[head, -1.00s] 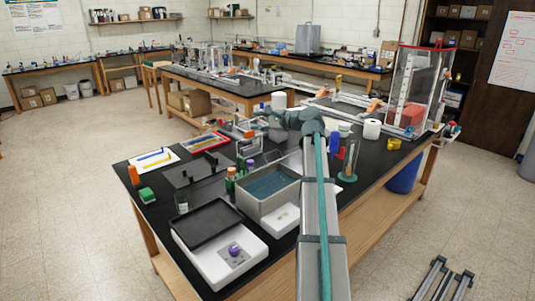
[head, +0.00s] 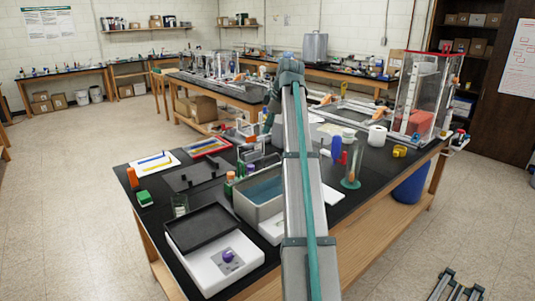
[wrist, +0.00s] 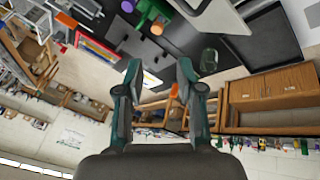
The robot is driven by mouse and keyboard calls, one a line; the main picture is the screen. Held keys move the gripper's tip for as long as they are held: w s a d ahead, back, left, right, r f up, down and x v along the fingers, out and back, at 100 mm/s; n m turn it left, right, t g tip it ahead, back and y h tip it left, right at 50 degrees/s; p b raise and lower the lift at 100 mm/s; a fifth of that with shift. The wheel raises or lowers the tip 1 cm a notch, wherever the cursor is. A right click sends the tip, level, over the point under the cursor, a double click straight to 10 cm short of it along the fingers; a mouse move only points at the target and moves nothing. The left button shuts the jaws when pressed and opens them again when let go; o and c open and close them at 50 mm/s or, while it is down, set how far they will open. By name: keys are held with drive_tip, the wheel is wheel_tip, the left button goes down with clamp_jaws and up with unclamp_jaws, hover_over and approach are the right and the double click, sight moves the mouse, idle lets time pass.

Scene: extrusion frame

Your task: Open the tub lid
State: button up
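A grey rectangular tub (head: 246,203) stands on the near black bench, partly hidden by my arm. Its inside shows a flat blue-grey surface; I cannot tell whether this is a lid or contents. A white box (head: 225,265) with a dark flat panel (head: 204,229) and a purple knob (head: 228,256) stands in front of it. In the wrist view my gripper (wrist: 160,68) is open, with nothing between its fingers. It is above the bench and apart from these things. In the head view my gripper is mostly hidden around the far end of the arm.
A glass jar (head: 180,205), a green block (head: 145,197) and an orange bottle (head: 133,178) stand at the left. A dark plate (head: 193,175) lies behind the jar. A blue bottle (head: 336,149), paper roll (head: 377,135) and tall clear case (head: 413,95) stand at right.

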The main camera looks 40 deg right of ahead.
drive_tip(key=s+d+f+n+g, duration=0.1)
drive_tip(key=s+n+g, duration=0.1)
drive_tip(key=n, duration=0.4)
drive_tip(key=n+p, duration=0.3)
approach(264, 165)
drive_tip(key=w+d+f, duration=0.1)
drive_tip(key=f, duration=0.1)
drive_tip(key=w+d+f, duration=0.2)
drive_tip(key=w+f, duration=0.1)
drive_tip(key=shift+d+f, duration=0.2)
drive_tip(key=shift+f, duration=0.2)
clamp_jaws()
